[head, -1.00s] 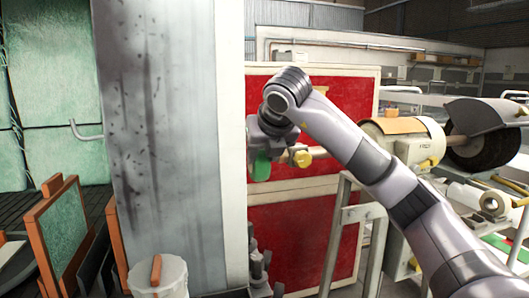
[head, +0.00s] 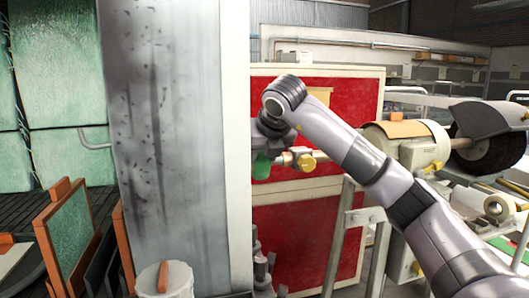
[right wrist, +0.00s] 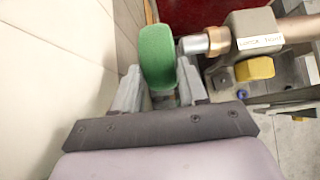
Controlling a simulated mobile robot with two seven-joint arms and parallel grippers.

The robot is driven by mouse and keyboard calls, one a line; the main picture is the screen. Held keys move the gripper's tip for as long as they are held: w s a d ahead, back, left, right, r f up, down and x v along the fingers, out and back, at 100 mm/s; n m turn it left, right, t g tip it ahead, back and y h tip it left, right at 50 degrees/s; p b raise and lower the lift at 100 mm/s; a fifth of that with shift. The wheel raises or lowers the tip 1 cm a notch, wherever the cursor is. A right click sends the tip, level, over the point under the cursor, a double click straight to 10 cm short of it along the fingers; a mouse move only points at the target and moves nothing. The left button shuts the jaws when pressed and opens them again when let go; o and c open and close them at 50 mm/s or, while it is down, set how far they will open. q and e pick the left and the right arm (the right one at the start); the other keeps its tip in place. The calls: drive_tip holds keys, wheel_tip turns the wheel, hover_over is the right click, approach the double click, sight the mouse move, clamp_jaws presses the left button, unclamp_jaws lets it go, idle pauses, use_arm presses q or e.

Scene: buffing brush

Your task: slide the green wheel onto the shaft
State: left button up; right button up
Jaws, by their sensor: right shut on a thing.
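The green wheel (right wrist: 157,57) stands on edge between the fingers of my right gripper (right wrist: 160,88), which is shut on it. In the head view the wheel (head: 261,165) shows below my right wrist, and the arm hides much of the gripper. The shaft's stepped metal end (right wrist: 205,41) is just right of the wheel, pointing at its right face. It comes out of a grey block (right wrist: 252,28) with a white label. I cannot tell whether tip and wheel touch. In the head view the shaft (head: 284,159) lies between the wheel and a yellow knob (head: 306,162). My left gripper does not show.
A pale wall or pillar (head: 237,150) stands close to the left of the wheel. A red panel (head: 330,225) is behind it. A metal rail (head: 345,230) and a grinding machine (head: 415,140) stand to the right. The yellow knob (right wrist: 255,69) is under the labelled block.

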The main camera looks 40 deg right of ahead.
drive_tip(key=shift+w+d, duration=0.35)
drive_tip(key=shift+w, duration=0.15)
drive_tip(key=shift+s+d, duration=0.45)
drive_tip(key=shift+d, duration=0.3)
drive_tip(key=shift+s+d, duration=0.4)
drive_tip(key=shift+d, duration=0.3)
drive_tip(key=shift+s+d, duration=0.15)
drive_tip(key=shift+d, duration=0.15)
drive_tip(key=o, duration=1.1)
drive_tip(key=v, duration=0.7)
